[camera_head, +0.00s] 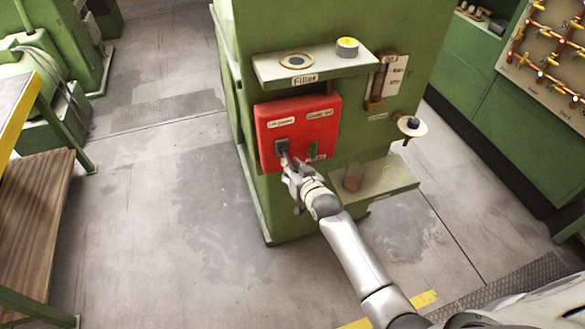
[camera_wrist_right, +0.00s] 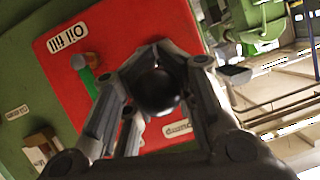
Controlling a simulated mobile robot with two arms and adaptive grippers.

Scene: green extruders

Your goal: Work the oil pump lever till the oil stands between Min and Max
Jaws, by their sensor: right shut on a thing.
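The red panel (camera_head: 298,128) is on the front of the green machine. On its left half a dark lever mount (camera_head: 282,146) sits below a small white label. My right gripper (camera_head: 287,164) is at this mount, shut on the black round knob of the lever, which shows between the fingers in the right wrist view (camera_wrist_right: 158,90). A green handle (camera_head: 313,150) stands just to the right, apart from the fingers. The oil gauge (camera_head: 377,84) with its marked plate is right of the panel; its oil level is too small to read. My left gripper is out of view.
The floor (camera_head: 165,220) to the left is open.

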